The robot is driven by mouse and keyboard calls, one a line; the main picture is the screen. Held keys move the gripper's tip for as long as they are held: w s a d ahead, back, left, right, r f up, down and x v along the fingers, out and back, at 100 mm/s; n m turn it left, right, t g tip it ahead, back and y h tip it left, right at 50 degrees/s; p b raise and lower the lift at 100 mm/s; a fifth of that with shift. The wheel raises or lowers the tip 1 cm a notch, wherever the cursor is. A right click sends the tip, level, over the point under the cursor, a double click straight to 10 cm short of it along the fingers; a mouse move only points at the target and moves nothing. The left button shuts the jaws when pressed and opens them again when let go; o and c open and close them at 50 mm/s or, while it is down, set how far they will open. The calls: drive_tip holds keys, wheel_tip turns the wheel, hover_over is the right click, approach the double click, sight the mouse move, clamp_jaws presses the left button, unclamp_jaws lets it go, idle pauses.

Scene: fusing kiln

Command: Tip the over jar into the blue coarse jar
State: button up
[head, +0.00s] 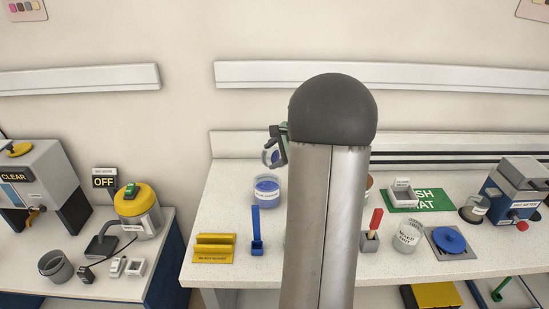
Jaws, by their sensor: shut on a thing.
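The blue coarse jar (266,191) is a clear jar with blue grains and a label too small to read surely. It stands upright on the right-hand bench, left of my arm. My gripper (275,150) shows at the left edge of my arm's dark rounded joint, above and slightly behind that jar in the picture. I cannot see whether grains are falling. My arm hides part of the grip.
A yellow rack (214,248) and a blue upright tool (256,232) stand in front of the blue coarse jar. Right of my arm are a red-handled tool (374,225), a clear labelled jar (408,236) and a green mat (430,203). My arm hides the bench's middle.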

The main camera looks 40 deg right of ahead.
sight(267, 164)
drive_tip(key=shift+a+f+h, duration=0.1)
drive_tip(key=shift+f+h, duration=0.05)
drive_tip(key=shift+h, duration=0.15)
drive_tip(key=h+b, duration=0.1)
drive_tip(key=b, duration=0.1)
drive_tip(key=a+f+n+h+b, duration=0.1)
drive_tip(key=b, duration=0.1)
drive_tip(key=n+h+b, duration=0.1)
drive_tip(key=b, duration=0.2)
drive_tip(key=shift+s+a+f+t+h, duration=0.1)
drive_tip(key=shift+a+f+t+h, duration=0.1)
drive_tip(key=shift+a+t+h, duration=0.1)
drive_tip(key=shift+a+f+h+b, duration=0.15)
drive_tip(key=shift+h+b, duration=0.15)
drive_tip(key=shift+b, duration=0.45)
drive_tip(key=shift+f+n+b, duration=0.1)
drive_tip(key=shift+n+b, duration=0.2)
drive_tip(key=shift+b, duration=0.2)
drive_tip(key=n+h+b, duration=0.1)
drive_tip(key=h+b, duration=0.1)
drive_tip(key=a+f+n+t+h+b, duration=0.1)
drive_tip(key=h+b, duration=0.1)
drive_tip(key=a+f+n+t+h+b, duration=0.1)
drive_tip(key=h+b, duration=0.1)
drive_tip(key=b, duration=0.1)
drive_tip(key=shift+s+a, duration=0.15)
drive_tip(key=shift+a, duration=0.05)
drive_tip(key=shift+r, duration=0.1)
